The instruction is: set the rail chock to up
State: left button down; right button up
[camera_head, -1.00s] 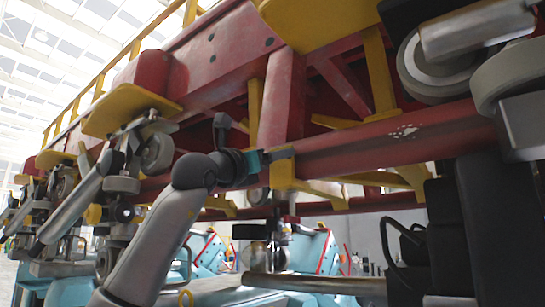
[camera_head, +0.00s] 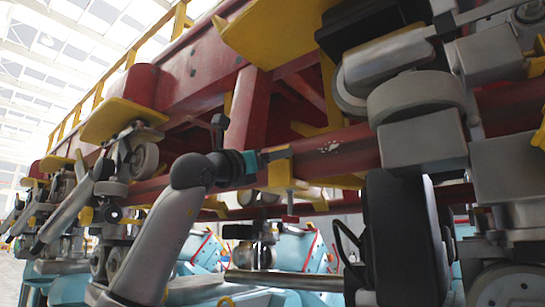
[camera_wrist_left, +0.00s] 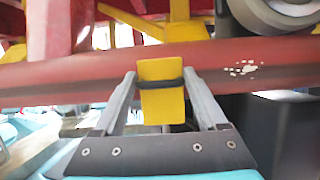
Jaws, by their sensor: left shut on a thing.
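My left gripper (camera_head: 272,155) is at the red rail (camera_head: 345,147) in the head view. In the left wrist view its two grey fingers (camera_wrist_left: 160,95) are on either side of a yellow block (camera_wrist_left: 163,105) with a dark band across it. The fingers are shut on this block, which looks like the rail chock. The block also shows in the head view (camera_head: 280,174), at the rail's near face. It appears upright in the wrist view. Its far side is hidden. My right gripper is not in view.
Large wheels (camera_head: 417,95) and grey blocks crowd the rail at the right. A black seat-like part (camera_head: 400,235) stands below them. More wheels (camera_head: 144,160) hang at the left. A red beam with yellow brackets runs overhead. Teal structures (camera_head: 300,248) stand below.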

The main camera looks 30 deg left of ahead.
pick_arm(q)
jog(key=shift+d, duration=0.25)
jog(key=shift+a, duration=0.1)
jog(key=shift+c, duration=1.2)
grip_release()
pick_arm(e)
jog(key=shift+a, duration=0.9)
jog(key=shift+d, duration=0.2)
pick_arm(q)
jog(key=shift+s, duration=0.15)
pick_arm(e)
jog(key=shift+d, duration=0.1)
pick_arm(q)
jog(key=b+v, duration=0.6)
jog(key=v, duration=0.9)
jog(key=shift+b, duration=0.4)
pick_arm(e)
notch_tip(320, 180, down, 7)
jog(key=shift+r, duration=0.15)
